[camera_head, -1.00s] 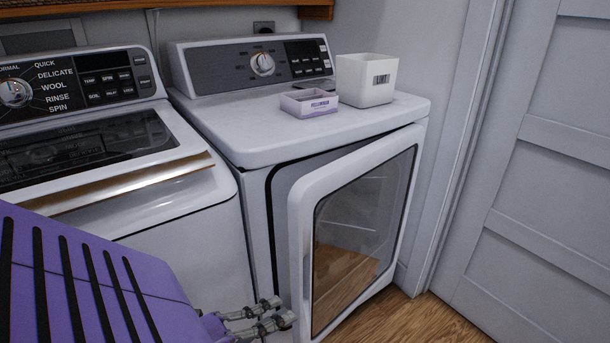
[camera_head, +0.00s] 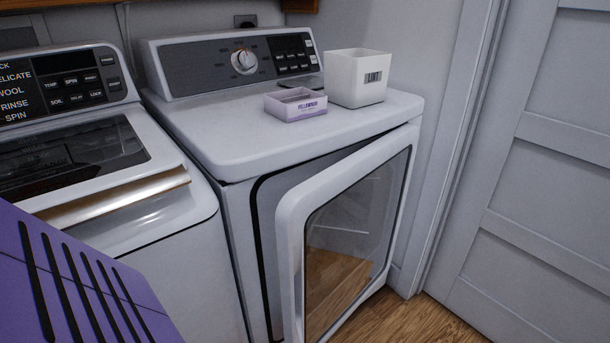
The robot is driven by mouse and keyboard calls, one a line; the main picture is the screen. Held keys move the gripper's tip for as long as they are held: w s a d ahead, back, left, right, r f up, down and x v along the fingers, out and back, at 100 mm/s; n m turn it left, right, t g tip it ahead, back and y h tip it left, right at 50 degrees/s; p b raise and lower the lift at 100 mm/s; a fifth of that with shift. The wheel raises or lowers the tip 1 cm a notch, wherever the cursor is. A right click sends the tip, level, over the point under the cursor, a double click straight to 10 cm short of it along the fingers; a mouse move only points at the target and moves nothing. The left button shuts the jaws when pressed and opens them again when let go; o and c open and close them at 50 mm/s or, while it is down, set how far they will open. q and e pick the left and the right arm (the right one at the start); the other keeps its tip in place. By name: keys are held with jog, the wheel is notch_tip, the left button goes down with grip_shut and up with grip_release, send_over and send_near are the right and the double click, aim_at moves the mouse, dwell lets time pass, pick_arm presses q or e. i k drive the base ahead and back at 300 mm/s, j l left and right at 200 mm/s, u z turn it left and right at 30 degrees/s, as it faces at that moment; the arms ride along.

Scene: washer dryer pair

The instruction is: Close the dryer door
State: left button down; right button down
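The dryer (camera_head: 235,165) is a white machine in the middle of the head view, with a dial and dark panel at its back. Its door (camera_head: 290,210) is white-framed with a dark glass window (camera_head: 355,235). The door stands partly open: its left edge is swung out toward me, and its right side meets the dryer's front right. A dark gap shows between door and body on the left. A purple slotted part of mine fills the lower left corner. Neither gripper's fingers show in this view.
The washer (camera_head: 165,220) stands to the left of the dryer. A white lint bin (camera_head: 345,90) and a small lilac box (camera_head: 295,110) sit on the dryer top. A grey panelled door (camera_head: 540,170) is at the right. Wooden floor (camera_head: 425,320) shows at the bottom right.

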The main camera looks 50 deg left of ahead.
aim_at(337, 230)
jog(key=j+u, duration=0.15)
jog(key=u, duration=0.35)
jog(key=i+j+u, duration=0.1)
jog(key=u, duration=0.4)
jog(key=i+l, duration=0.05)
